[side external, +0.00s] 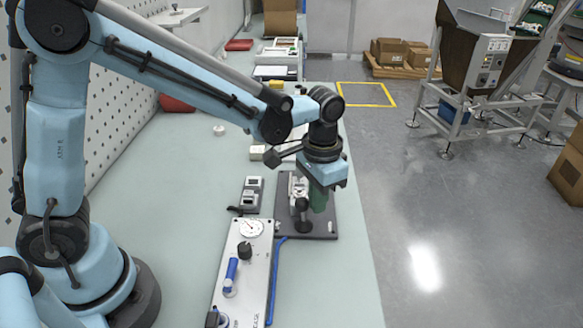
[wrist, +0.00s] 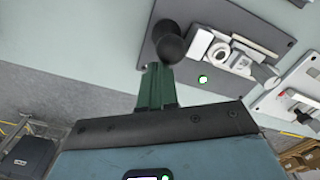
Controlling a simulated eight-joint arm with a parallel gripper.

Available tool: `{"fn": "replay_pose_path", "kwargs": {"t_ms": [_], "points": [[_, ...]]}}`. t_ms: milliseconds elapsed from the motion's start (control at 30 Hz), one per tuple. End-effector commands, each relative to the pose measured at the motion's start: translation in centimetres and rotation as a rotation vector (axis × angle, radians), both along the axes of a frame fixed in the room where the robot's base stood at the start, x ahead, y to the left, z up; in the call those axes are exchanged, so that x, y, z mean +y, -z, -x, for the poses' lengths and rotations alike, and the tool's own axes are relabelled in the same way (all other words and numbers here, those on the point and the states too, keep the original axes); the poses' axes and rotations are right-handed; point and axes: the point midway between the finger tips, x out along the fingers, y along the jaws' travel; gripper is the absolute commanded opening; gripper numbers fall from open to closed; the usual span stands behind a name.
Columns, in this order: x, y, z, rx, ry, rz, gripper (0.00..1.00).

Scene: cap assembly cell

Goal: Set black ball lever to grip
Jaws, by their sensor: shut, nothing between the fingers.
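The black ball lever (side external: 303,204) stands on a dark base plate (side external: 322,226) in the side view. In the wrist view its round black ball (wrist: 171,48) shows just beyond my fingertips, with a second dark round shape behind it. My gripper (side external: 318,208) points down over the plate, its green fingers just right of the lever in the side view. In the wrist view the fingers (wrist: 155,70) are together and empty. I cannot tell whether they touch the ball. A light metal fixture (wrist: 228,54) sits on the plate beside the lever.
A grey panel (side external: 262,272) with a gauge (side external: 250,228), a black knob (side external: 244,250) and a blue handle (side external: 231,270) lies in front of the plate. A small two-part switch box (side external: 252,194) is left of the plate. The bench left of the panel is clear.

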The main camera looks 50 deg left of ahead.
Motion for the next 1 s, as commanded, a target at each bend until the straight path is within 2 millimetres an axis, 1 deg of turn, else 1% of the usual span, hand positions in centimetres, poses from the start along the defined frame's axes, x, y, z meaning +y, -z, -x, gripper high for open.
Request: {"fn": "replay_pose_path", "kwargs": {"t_ms": [167,500,1000], "points": [[0.6,-0.1,0.6,0.000,0.000,0.000,0.00],[0.5,-0.1,0.6,0.000,0.001,0.000,0.00],[-0.9,-0.1,-0.8,0.000,0.001,0.000,0.00]]}}
